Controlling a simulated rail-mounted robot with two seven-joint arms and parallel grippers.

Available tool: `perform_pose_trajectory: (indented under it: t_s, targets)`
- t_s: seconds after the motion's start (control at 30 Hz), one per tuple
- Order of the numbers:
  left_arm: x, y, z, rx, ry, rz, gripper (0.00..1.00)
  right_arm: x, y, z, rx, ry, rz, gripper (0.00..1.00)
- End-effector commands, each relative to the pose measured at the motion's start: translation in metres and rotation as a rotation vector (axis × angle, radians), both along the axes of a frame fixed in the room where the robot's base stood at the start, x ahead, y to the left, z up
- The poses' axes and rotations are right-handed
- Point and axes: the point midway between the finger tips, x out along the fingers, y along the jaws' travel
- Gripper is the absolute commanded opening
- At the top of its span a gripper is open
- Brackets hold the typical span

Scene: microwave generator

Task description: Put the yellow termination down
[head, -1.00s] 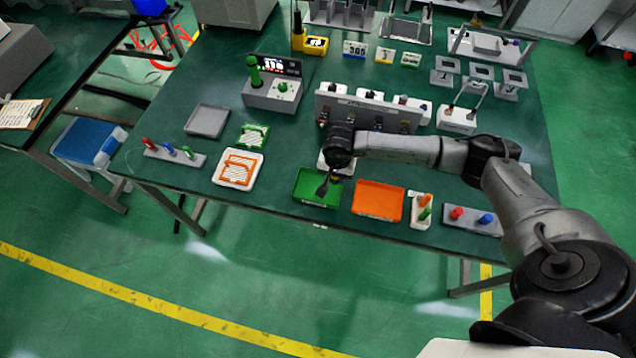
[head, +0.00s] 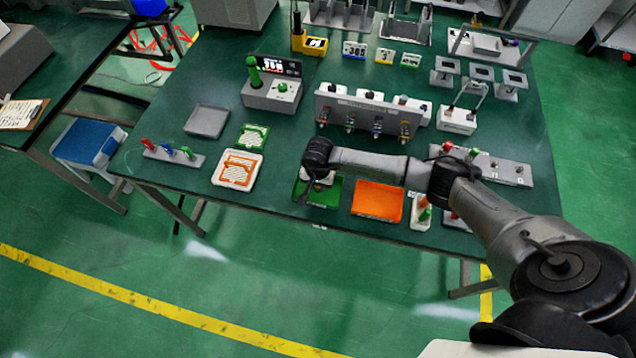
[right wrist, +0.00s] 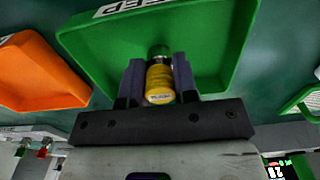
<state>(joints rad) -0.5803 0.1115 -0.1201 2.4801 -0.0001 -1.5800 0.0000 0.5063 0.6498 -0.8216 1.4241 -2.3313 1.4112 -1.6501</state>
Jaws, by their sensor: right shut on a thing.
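The yellow termination (right wrist: 159,84), a ribbed yellow cylinder with a metal end, is between the fingers of my right gripper (right wrist: 157,82), which is shut on it. The right wrist view shows it in front of the green tray (right wrist: 215,45), its metal end toward the tray floor; I cannot tell if it touches. In the head view my right gripper (head: 308,190) is over the left part of the green tray (head: 330,194), and my wrist hides the termination. My left gripper is not in view.
An orange tray (head: 377,202) lies right of the green one. A white tray with an orange-bordered card (head: 237,170) lies to the left. A panel with several connectors (head: 365,115) stands behind. A holder with orange and green pieces (head: 421,214) is partly behind my arm.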

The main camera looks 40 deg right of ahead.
Motion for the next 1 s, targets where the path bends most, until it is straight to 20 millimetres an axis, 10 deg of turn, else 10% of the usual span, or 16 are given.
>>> perform_pose_trajectory:
  t_s: [0.73,0.77,1.0]
  targets:
    - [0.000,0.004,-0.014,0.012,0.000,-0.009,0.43,-0.003,-0.001,-0.016,-0.003,0.006,-0.001,0.00]
    - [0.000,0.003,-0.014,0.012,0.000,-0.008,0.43,-0.003,-0.001,-0.017,-0.004,0.007,-0.001,0.29]
    - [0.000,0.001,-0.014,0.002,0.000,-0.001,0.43,-0.002,-0.001,-0.016,-0.003,0.006,-0.001,0.52]
